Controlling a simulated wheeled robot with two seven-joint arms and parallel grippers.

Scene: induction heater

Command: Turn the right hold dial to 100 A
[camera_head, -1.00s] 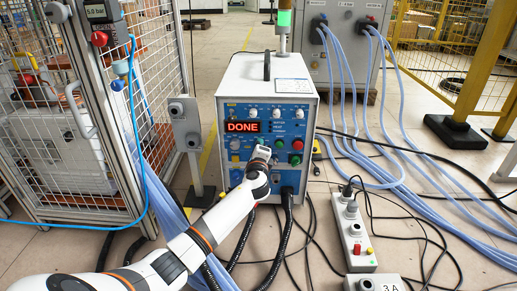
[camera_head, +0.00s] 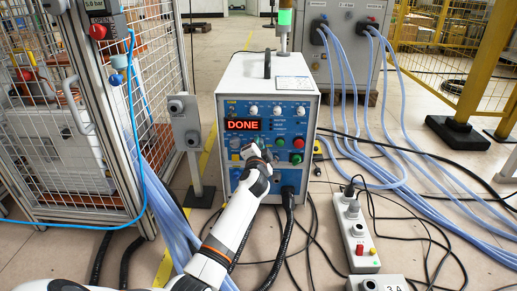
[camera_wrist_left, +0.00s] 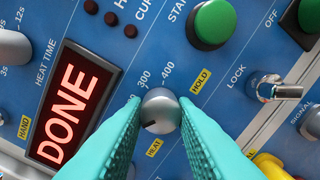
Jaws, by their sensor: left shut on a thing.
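The induction heater (camera_head: 268,110) is a white box with a blue front panel; its red display (camera_head: 243,126) reads DONE. My left gripper (camera_head: 256,148) is at the middle of the panel. In the left wrist view, its teal fingers are shut on a small silver dial (camera_wrist_left: 160,110). The dial sits between the yellow HEAT label (camera_wrist_left: 155,148) and HOLD label (camera_wrist_left: 201,80). The numbers 300 and 400 show beside it. A dark mark on the dial points to the lower left; the low end of the scale is hidden by the fingers. My right gripper is out of view.
A green button (camera_wrist_left: 211,22) and a metal LOCK toggle (camera_wrist_left: 280,90) are near the dial. A grey post with switches (camera_head: 186,130) stands left of the heater. Black hoses (camera_head: 288,215) hang from its front. A power strip (camera_head: 355,235) and cables lie at the right.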

